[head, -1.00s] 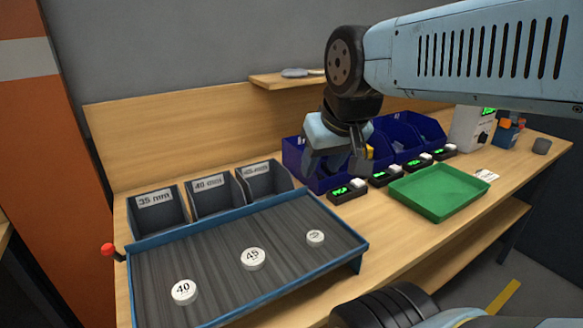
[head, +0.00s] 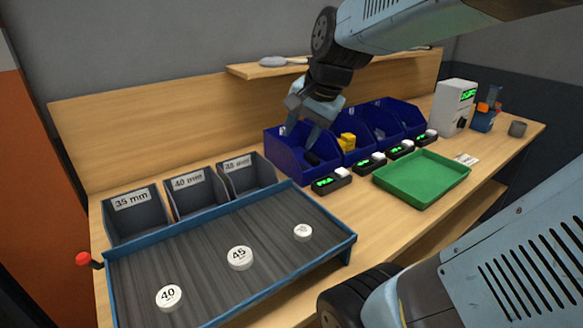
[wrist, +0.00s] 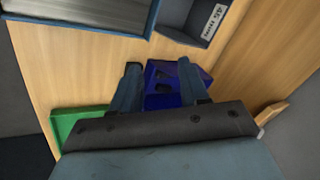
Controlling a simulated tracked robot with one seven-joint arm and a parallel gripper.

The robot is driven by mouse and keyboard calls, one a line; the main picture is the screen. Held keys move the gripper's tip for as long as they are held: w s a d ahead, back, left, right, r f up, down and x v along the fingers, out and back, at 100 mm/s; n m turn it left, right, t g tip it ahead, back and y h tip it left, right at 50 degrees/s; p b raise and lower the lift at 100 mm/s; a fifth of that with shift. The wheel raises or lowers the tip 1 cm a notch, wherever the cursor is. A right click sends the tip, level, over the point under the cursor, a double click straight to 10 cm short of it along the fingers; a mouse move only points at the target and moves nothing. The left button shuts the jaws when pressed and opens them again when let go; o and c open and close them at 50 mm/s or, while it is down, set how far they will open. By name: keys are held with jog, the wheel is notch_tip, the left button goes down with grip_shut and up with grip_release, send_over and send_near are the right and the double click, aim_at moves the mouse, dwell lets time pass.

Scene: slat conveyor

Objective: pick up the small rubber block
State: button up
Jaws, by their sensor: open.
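My gripper (head: 298,146) is open, fingers pointing down, over the leftmost blue bin (head: 285,168). In the wrist view my gripper (wrist: 158,65) has its two fingers spread, with the blue bin (wrist: 178,101) between and beyond them. Small dark block-like shapes (wrist: 162,87) lie in that bin between the fingers. One may be the small rubber block, but they are too small to tell for sure. In the head view a dark patch shows by the right fingertip; I cannot tell block from fingertip. Nothing is visibly held.
More blue bins stand to the right, one with yellow pieces (head: 346,141). Small displays (head: 331,181) line their front. A green tray (head: 421,181) lies right. The slat conveyor (head: 200,270) carries white discs; grey labelled bins (head: 196,194) stand behind it. A shelf (head: 300,69) hangs behind my gripper.

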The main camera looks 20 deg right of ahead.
jog(key=w+d+f+m, duration=0.4)
jog(key=w+d+m, duration=0.2)
jog(key=w+m, duration=0.4)
jog(key=m, duration=1.3)
send_near(303, 167)
jog(key=w+f, duration=0.2)
jog(key=shift+w+a+f+g, duration=0.2)
jog(key=shift+a+f+g, duration=0.15)
jog(key=shift+g, duration=0.05)
jog(key=shift+s+x, duration=0.15)
jog(key=shift+x, duration=1.25)
jog(key=shift+s+x, duration=0.15)
jog(key=shift+x, duration=1.2)
jog(key=shift+d+f, duration=0.15)
jog(key=shift+c, duration=0.3)
jog(key=c, duration=0.8)
